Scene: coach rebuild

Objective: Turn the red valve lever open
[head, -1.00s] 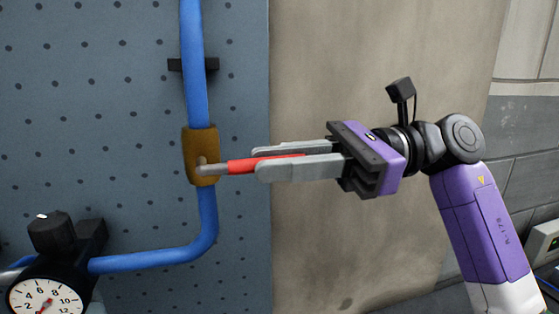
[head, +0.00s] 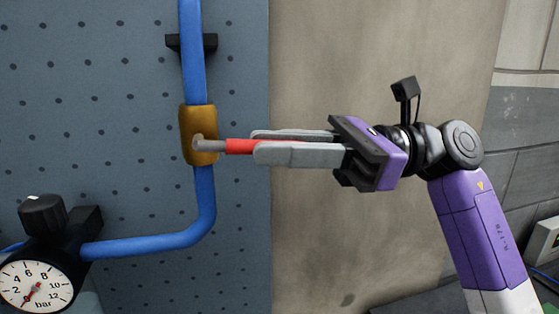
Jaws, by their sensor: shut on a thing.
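The red valve lever (head: 240,147) sticks out to the right from a brass valve body (head: 197,120) on the blue pipe (head: 205,190). It lies about level, across the vertical run of the pipe. A bare grey stub joins its red grip to the valve. My gripper (head: 257,147) comes in from the right and is shut on the red grip, with one finger nearer the camera and one behind. The fingers hide most of the grip's right part.
A pressure gauge (head: 36,285) marked in bar and a black knob (head: 43,214) are at the lower left. A black pipe clamp (head: 210,42) holds the pipe above the valve. The perforated panel (head: 100,130) stands behind the pipe. Bare wall (head: 330,60) is right of it.

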